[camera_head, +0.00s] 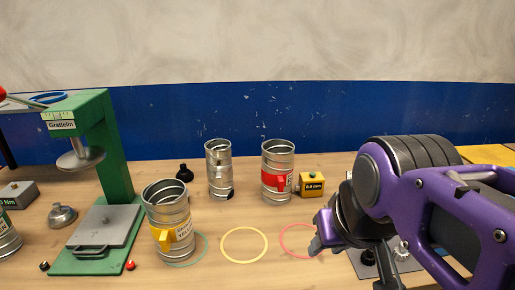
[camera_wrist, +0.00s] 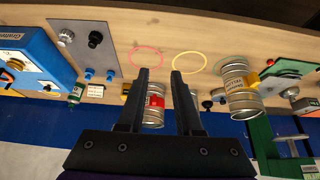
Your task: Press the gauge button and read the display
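In the wrist view a bit of yellow (camera_wrist: 125,88), probably the same box, shows just left of my gripper's fingers. My gripper (camera_wrist: 160,75) is open, with nothing between its fingertips, above the bench and apart from the box. In the head view my purple arm hides much of the right side.
Metal cans with red (camera_head: 277,170) and yellow (camera_head: 168,215) labels and a plain can (camera_head: 219,170) stand on the bench. Coloured rings (camera_head: 244,259) lie in front. A green press (camera_head: 118,150) is left. The wrist view shows a blue box (camera_wrist: 30,45) and a grey plate with knobs (camera_wrist: 110,55).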

